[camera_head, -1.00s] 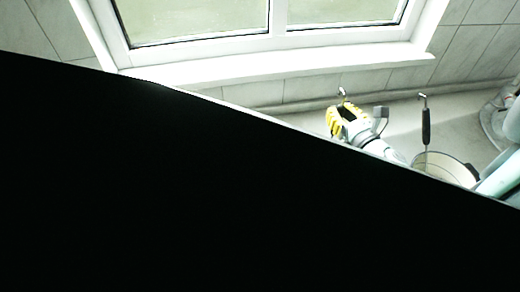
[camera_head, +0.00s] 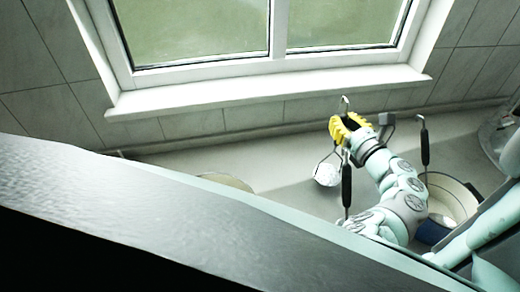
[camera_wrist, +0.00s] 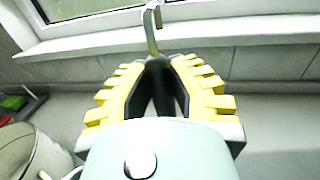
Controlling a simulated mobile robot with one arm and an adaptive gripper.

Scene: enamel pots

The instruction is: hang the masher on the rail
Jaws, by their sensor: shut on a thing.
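My gripper (camera_head: 350,127), with yellow ribbed fingers, is shut on the masher's dark handle, and it shows in the wrist view too (camera_wrist: 158,92). The masher's metal hook (camera_head: 344,101) sticks up above the fingers and also shows in the wrist view (camera_wrist: 152,28). A pale round head on splayed wires (camera_head: 327,174), which looks like the masher's, shows below the gripper in the head view. The fingers cover most of the handle. The hook appears free in the air, below the window sill. I cannot make out the rail.
Black-handled utensils (camera_head: 425,147) (camera_head: 346,187) are upright near my arm. A white pot (camera_head: 460,203) with a dark rim is at the right; a pale pot also shows in the wrist view (camera_wrist: 22,155). A grey slab (camera_head: 130,200) blocks the head view's lower left.

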